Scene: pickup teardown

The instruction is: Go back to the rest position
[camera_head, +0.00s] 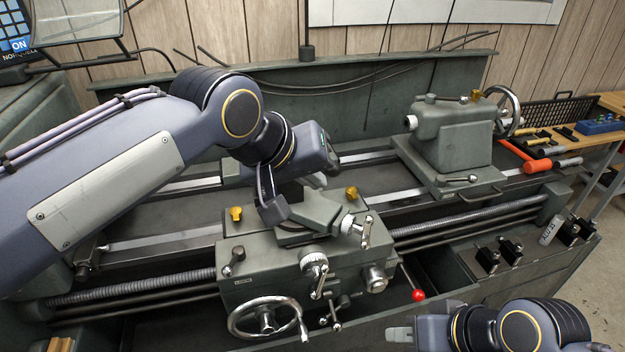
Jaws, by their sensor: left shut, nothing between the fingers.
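My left arm reaches in from the left over a green-grey lathe. My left gripper (273,205) is shut and empty, pointing down at the tool post on the lathe's carriage (262,262). One finger shows in front of the tool post; I cannot tell whether it touches. My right gripper (400,335) is low at the bottom right, in front of the lathe, its fingers pointing left. Its fingers are small and partly cut off, so its opening is unclear.
The tailstock (452,140) stands on the bed rails at the right. A handwheel (266,318) and a red-knobbed lever (417,295) stick out in front. An orange hammer (536,164) lies at the right end. Several dark tool holders (488,259) stand on the front right ledge.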

